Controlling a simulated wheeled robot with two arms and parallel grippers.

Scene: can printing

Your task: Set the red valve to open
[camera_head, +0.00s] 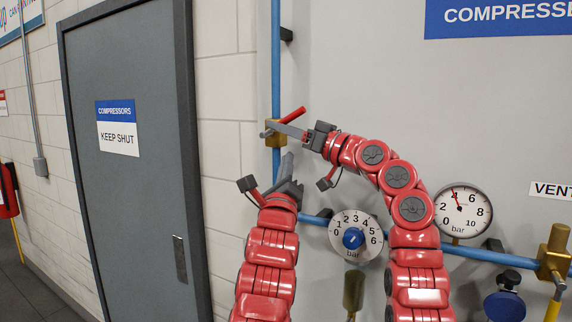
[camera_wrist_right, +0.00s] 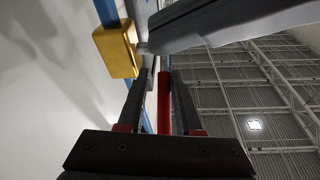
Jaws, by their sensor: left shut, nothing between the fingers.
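The red valve is a brass body (camera_head: 275,133) on the vertical blue pipe, with a red lever (camera_head: 292,115) slanting up to the right. My right gripper (camera_head: 287,130) is at the valve, just below the lever. In the right wrist view, its dark fingers (camera_wrist_right: 160,95) are apart and the red lever (camera_wrist_right: 164,100) shows between them; I cannot tell whether they touch it. The brass body (camera_wrist_right: 117,51) shows beyond. My left gripper (camera_head: 289,163) is shut and empty below the valve, pointing up.
A horizontal blue pipe (camera_head: 466,250) carries a dial regulator (camera_head: 369,222), a pressure gauge (camera_head: 463,210) and another brass fitting (camera_head: 553,252). A grey door (camera_head: 128,80) is on the left. A dark grey bar crosses the top of the wrist view.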

